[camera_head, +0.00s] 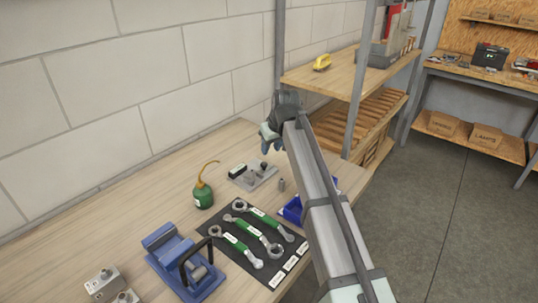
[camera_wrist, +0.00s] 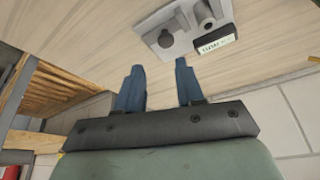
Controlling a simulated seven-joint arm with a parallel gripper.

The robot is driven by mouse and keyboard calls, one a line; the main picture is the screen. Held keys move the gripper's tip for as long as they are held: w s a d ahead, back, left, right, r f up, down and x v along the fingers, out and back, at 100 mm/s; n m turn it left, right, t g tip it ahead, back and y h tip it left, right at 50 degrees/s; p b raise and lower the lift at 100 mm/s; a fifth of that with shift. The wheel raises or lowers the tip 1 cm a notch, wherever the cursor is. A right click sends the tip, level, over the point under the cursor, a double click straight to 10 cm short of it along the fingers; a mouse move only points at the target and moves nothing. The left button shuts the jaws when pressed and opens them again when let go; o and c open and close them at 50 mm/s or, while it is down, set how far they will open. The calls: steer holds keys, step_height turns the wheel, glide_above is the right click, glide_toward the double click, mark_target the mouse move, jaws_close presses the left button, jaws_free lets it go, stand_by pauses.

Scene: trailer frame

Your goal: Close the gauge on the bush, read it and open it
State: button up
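A grey plate (camera_head: 262,181) lies on the bench and carries a black box with a pale label (camera_head: 237,171), a dark knob (camera_head: 264,166) and a grey cylinder. The wrist view shows the plate (camera_wrist: 184,26), box (camera_wrist: 216,43), knob (camera_wrist: 166,39) and cylinder (camera_wrist: 202,12) at the top. A small grey cylinder (camera_head: 282,185) stands right of the plate. I cannot tell surely which parts are the gauge and the bush. My gripper (camera_head: 268,143) is above and behind the plate, apart from it. In the wrist view (camera_wrist: 159,65) its blue fingers are apart with nothing between.
A green oil can (camera_head: 203,195) stands left of the plate. Green-handled spanners (camera_head: 238,245) lie on a dark mat in front. A blue vise (camera_head: 183,262) is at front left. A blue bin (camera_head: 293,209) is partly behind my arm. A wooden shelf (camera_head: 340,78) stands behind right.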

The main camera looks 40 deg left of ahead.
steer(key=shift+v, duration=3)
